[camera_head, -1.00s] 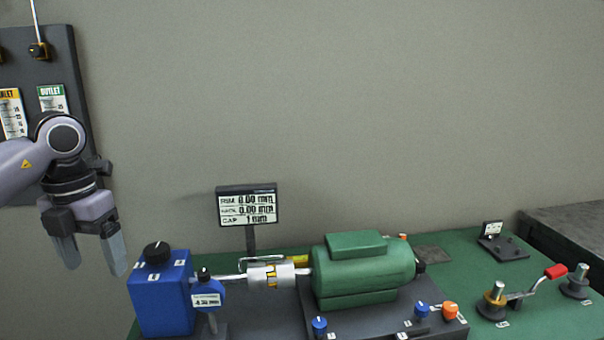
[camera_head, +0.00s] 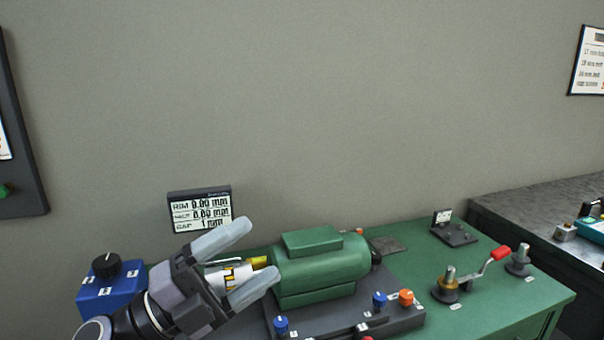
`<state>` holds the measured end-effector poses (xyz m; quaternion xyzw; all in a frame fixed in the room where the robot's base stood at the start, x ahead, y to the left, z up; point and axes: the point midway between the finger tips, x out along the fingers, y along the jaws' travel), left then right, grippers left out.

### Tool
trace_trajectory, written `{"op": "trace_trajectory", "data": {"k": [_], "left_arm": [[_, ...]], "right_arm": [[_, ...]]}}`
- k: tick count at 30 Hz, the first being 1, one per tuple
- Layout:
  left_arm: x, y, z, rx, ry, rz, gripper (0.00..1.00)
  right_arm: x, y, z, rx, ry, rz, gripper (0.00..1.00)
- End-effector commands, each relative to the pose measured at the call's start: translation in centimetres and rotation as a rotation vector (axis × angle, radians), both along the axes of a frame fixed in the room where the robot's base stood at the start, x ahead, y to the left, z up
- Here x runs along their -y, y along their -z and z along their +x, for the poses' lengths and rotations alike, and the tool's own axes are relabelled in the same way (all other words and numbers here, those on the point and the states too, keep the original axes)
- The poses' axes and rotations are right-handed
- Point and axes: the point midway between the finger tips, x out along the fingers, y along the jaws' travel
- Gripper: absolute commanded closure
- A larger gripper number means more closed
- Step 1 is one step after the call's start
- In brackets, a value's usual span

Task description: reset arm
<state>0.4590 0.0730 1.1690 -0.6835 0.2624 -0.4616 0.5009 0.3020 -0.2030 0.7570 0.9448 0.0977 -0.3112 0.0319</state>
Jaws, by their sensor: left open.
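My left gripper (camera_head: 250,262) is open, its two pale fingers pointing up and to the right, in front of the coupling area of the bench. Between and behind its fingers I see part of the white coupling (camera_head: 229,277) with a yellow part. The green motor (camera_head: 318,262) is just right of the fingertips; I cannot tell whether they touch it. The blue box with a black knob (camera_head: 104,268) is left of the gripper, partly hidden by my arm. My right gripper is not in view.
A display (camera_head: 200,208) stands behind the gripper. Blue and orange knobs (camera_head: 406,297) line the motor base. A red-handled crank (camera_head: 499,253) stands on the green bench (camera_head: 512,300) at right. A grey counter (camera_head: 540,205) lies further right. Space above the bench is clear.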

Motion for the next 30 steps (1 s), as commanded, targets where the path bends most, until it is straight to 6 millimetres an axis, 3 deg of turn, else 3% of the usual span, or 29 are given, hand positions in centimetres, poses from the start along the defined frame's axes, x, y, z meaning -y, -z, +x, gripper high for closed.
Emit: {"op": "trace_trajectory", "data": {"k": [4, 7, 11, 14, 17, 21, 24, 30], "left_arm": [[-3.1, 1.0, 1.5, -0.209, -0.199, -0.246, 0.19], [-5.7, 3.2, 2.3, -0.373, -0.343, -0.378, 0.19], [-9.3, 7.6, 2.4, -0.613, -0.536, -0.510, 0.19], [-11.7, 11.9, 1.3, -0.815, -0.683, -0.579, 0.19], [-13.7, 16.7, -0.8, -1.031, -0.826, -0.622, 0.19], [-15.5, 23.1, -5.7, -1.343, -1.006, -0.633, 0.19], [-16.1, 26.3, -9.4, -1.530, -1.099, -0.616, 0.19], [-16.3, 30.2, -16.0, -1.815, -1.219, -0.555, 0.19]], "right_arm": [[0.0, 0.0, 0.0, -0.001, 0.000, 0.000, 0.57], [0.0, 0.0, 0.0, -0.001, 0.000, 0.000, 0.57], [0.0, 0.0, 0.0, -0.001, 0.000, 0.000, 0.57], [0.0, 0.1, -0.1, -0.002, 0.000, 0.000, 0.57], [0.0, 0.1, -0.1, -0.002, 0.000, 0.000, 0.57], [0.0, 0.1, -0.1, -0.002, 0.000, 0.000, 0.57], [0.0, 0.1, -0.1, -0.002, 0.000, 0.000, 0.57], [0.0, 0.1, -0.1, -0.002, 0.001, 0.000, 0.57]]}}
